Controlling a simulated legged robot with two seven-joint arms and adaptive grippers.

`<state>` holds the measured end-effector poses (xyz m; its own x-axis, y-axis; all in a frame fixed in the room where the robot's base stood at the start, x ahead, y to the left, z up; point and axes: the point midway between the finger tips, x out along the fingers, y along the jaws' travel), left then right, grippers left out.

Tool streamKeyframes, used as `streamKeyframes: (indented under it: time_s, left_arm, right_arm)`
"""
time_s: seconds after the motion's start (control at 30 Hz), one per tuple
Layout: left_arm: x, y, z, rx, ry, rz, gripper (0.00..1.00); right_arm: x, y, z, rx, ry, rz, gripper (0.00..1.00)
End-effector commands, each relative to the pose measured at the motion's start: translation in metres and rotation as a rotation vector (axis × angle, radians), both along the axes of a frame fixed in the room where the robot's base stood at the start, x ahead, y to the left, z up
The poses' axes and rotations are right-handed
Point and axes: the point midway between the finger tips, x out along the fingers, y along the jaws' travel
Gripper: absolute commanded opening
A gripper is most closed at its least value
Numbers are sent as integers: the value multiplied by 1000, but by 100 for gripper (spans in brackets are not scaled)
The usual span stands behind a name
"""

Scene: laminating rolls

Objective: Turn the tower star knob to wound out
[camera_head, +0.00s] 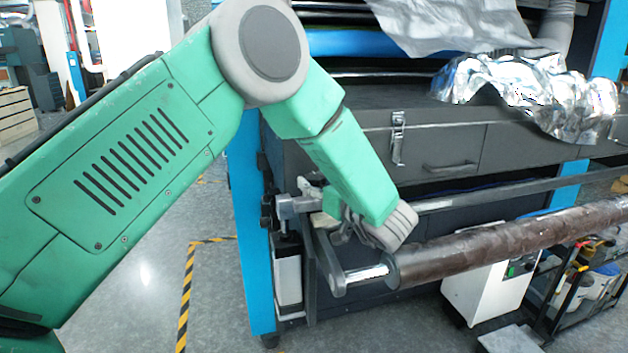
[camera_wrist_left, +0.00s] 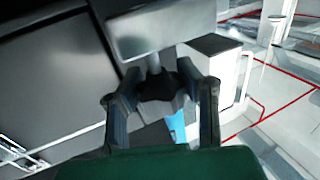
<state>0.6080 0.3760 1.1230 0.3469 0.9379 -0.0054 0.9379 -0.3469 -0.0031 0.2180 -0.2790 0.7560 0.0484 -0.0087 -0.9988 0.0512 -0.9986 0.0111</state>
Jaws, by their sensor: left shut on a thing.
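The star knob (camera_wrist_left: 160,86) is dark and lobed, on a short shaft under a grey metal block (camera_wrist_left: 150,38) in the left wrist view. My left gripper (camera_wrist_left: 165,84) has one finger on each side of the knob and is shut on it. In the head view my left arm reaches down to the front left corner of the machine. My left gripper (camera_head: 340,222) is there, partly hidden behind my wrist, beside a grey bracket (camera_head: 298,205). The knob cannot be made out clearly in the head view. My right gripper is not in view.
A brown roll (camera_head: 510,240) on a bar runs rightward from close below my left wrist. The dark machine cabinet (camera_head: 440,150) stands behind, with crumpled silver foil (camera_head: 535,90) on top. A blue post (camera_head: 248,230) stands left of the bracket. Open floor lies further left.

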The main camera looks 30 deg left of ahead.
Motion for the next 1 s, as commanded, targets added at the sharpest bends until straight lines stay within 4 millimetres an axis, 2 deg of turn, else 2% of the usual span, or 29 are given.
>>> streamKeyframes:
  time_s: [0.3,0.73,0.77,0.8,0.83,1.0]
  left_arm:
    - [0,-3,2,2,-3,78,2]
    - [1,-5,4,5,-5,84,1]
    - [1,-5,4,5,-5,84,37]
    - [1,-5,4,5,-5,83,51]
    - [1,-5,4,5,-5,84,56]
    - [1,-2,2,3,-4,85,56]
  right_arm:
    - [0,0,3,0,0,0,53]
    - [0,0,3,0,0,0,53]
    - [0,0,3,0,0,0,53]
    - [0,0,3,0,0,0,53]
    - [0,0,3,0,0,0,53]
    - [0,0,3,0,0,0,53]
